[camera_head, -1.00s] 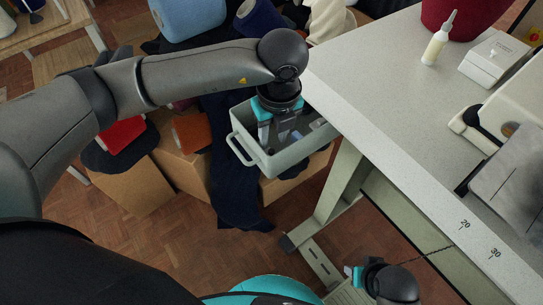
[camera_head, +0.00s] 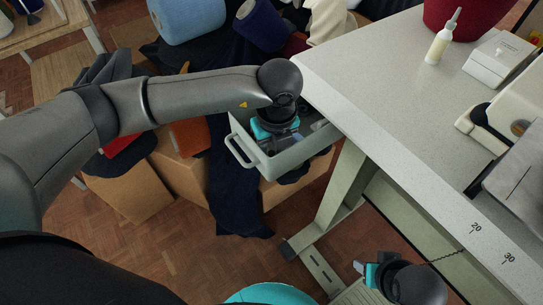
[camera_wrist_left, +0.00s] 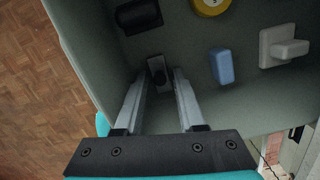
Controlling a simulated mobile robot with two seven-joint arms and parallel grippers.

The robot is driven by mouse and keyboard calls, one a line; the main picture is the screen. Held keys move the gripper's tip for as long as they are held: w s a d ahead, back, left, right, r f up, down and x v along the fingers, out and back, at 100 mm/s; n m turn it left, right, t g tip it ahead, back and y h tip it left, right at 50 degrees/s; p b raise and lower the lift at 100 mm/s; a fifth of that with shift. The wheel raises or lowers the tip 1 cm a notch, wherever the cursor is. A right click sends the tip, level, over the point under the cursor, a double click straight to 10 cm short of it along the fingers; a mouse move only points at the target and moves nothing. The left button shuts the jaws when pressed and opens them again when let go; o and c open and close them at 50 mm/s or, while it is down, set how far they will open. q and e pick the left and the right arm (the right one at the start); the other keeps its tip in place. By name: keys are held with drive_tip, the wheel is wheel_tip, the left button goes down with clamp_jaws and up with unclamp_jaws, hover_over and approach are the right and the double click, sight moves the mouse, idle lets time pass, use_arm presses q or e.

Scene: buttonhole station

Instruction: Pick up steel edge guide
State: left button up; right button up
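A small grey metal piece with a dark slot, which looks like the steel edge guide (camera_wrist_left: 157,72), lies on the floor of the grey-green bin (camera_head: 276,164) near one wall. My left gripper (camera_wrist_left: 159,88) reaches down into the bin. Its two fingers are apart, with the fingertips on either side of the metal piece; a gap seems to show, so it is not clamped. In the head view my left gripper (camera_head: 280,142) hides the piece. My right gripper (camera_head: 361,268) is low beside the table leg, away from the bin; its finger opening is unclear.
The bin also holds a blue block (camera_wrist_left: 221,66), a pale grey knobbed part (camera_wrist_left: 283,46), a black part (camera_wrist_left: 138,15) and a yellow round thing (camera_wrist_left: 211,4). The worktable (camera_head: 390,90) edge is close to the bin's right side. Thread cones and cardboard boxes stand behind and left.

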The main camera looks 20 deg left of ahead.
use_arm(q)
clamp_jaws()
drive_tip(key=shift+r, duration=0.1)
idle(0.5)
